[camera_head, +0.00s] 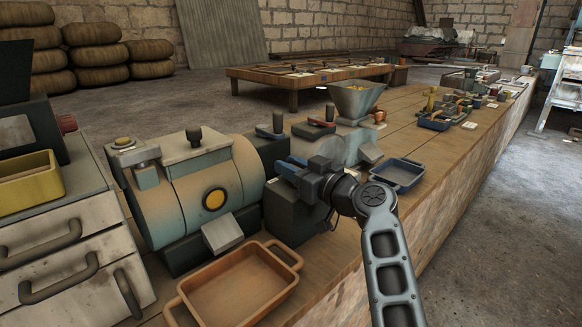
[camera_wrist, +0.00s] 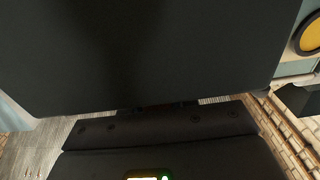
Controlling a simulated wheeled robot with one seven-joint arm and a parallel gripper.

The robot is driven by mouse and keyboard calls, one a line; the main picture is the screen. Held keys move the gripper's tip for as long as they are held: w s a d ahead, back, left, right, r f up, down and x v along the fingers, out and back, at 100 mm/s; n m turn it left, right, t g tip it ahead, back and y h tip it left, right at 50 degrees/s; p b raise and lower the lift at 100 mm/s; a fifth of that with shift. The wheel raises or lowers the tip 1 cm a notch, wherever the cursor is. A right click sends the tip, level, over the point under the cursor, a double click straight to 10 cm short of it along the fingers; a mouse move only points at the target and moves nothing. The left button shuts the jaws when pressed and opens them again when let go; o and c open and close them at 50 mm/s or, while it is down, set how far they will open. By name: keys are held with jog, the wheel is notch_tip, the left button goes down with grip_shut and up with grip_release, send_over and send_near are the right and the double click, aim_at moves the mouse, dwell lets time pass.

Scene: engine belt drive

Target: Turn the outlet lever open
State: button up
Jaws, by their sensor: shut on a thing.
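My gripper (camera_head: 287,168) reaches in from the right in the head view, its blue-grey fingers pointing left over a dark block (camera_head: 290,213) beside the round-bodied machine (camera_head: 212,188). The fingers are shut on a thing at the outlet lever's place. The lever itself is not clearly seen, being hidden by the fingers and wrist, so its angle cannot be told. In the wrist view a large dark surface (camera_wrist: 150,50) fills most of the picture and hides the grip. Part of the machine's yellow disc (camera_wrist: 311,35) shows at the upper right.
A grey hopper (camera_head: 356,98) stands behind my gripper. A blue tray (camera_head: 397,187) sits to its right on the wooden bench (camera_head: 440,152). An orange-brown tray (camera_head: 285,290) lies in front of the round-bodied machine. Free floor (camera_head: 510,200) lies to the right.

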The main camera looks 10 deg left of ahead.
grip_shut()
